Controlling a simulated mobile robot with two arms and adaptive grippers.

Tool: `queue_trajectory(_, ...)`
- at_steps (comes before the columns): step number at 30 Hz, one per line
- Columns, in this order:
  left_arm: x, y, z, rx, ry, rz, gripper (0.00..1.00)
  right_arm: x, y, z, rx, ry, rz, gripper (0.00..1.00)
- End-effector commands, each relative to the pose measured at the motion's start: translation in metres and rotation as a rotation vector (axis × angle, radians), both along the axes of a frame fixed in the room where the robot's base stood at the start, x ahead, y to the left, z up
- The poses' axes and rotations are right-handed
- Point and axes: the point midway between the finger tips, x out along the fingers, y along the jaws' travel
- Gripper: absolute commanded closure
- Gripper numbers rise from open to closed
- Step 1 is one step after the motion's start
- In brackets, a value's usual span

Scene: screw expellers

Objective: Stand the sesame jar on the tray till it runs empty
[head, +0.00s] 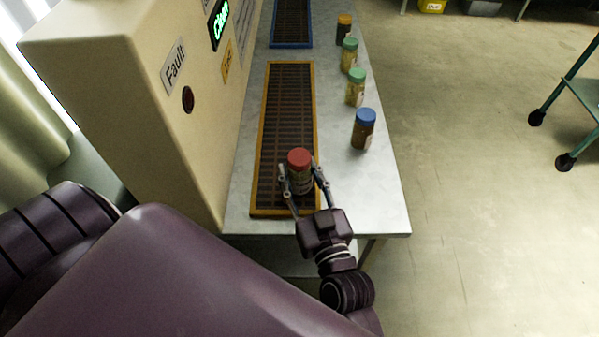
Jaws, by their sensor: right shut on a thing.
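My right gripper (303,180) is shut on a red-lidded jar (299,159). The jar is upright between the fingers, over the near part of the orange-framed tray (262,140) with its dark slatted grate. I cannot tell whether the jar's base touches the grate, and its label cannot be read, so I cannot tell if it is the sesame jar. My left gripper is out of view.
A blue-lidded jar (363,130), two green-lidded jars (355,88) (349,55) and an orange-lidded jar (344,30) stand along the table's right edge. A blue-framed tray (290,45) lies farther back. A beige cabinet (130,95) with a "Fault" sign borders the left.

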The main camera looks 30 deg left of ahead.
Motion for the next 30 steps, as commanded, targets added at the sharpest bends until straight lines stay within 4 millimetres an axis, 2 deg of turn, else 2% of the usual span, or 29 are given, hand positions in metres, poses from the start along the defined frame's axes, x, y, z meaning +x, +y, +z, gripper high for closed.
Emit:
queue_trajectory(2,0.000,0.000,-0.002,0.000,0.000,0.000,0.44,0.000,0.000,-0.002,0.001,-0.002,0.000,0.93)
queue_trajectory(3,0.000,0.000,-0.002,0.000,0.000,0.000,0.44,0.000,0.000,-0.004,-0.001,0.000,0.000,0.60)
queue_trajectory(8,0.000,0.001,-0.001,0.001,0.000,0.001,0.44,0.000,0.000,-0.003,-0.001,0.000,0.000,0.44)
queue_trajectory(20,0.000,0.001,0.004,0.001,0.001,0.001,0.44,-0.004,-0.004,0.001,-0.003,0.001,0.000,0.44)
queue_trajectory(30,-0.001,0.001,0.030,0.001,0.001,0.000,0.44,-0.045,-0.051,0.003,-0.005,0.002,0.002,0.44)
